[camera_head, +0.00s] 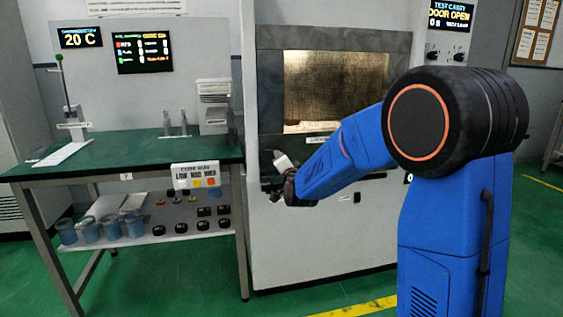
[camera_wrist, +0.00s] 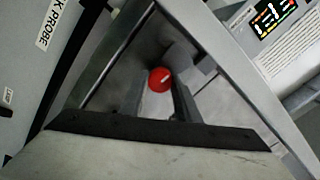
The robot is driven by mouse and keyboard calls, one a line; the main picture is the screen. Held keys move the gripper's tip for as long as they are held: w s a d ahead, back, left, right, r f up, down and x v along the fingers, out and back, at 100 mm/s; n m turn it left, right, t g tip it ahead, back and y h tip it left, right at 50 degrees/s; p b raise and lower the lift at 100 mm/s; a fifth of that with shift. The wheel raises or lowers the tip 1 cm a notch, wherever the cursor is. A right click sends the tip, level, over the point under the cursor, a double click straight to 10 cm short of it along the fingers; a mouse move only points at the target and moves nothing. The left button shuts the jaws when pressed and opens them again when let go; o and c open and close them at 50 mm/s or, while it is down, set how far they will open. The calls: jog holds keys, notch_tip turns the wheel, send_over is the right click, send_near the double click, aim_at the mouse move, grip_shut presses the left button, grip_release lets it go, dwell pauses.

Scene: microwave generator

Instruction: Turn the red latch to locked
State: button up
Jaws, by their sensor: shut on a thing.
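The red latch (camera_wrist: 160,79) shows in the wrist view as a small round red knob with a pale mark on its face. It sits between the two grey fingers of my gripper (camera_wrist: 158,94), which are closed on it. In the head view my gripper (camera_head: 278,172) is at the left front of the grey cabinet (camera_head: 320,232), below its window. The latch cannot be made out there, as my gripper and arm cover that spot. A display (camera_head: 451,15) at the upper right reads "DOOR OPEN".
A green-topped bench (camera_head: 130,150) stands left of the cabinet, with a lever stand (camera_head: 70,115) on top. Its lower shelf holds blue cups (camera_head: 110,228) and several small dark parts. The cabinet window (camera_head: 335,88) is above my gripper. Green floor is clear in front.

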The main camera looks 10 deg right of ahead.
jog(key=m, duration=0.4)
jog(key=shift+m, duration=0.3)
dwell(0.3)
jog(key=o, duration=1)
jog(key=shift+d, duration=0.1)
jog(key=shift+o, duration=0.2)
jog(key=shift+s, duration=0.1)
jog(key=s, duration=1.7)
jog(key=shift+s, duration=0.1)
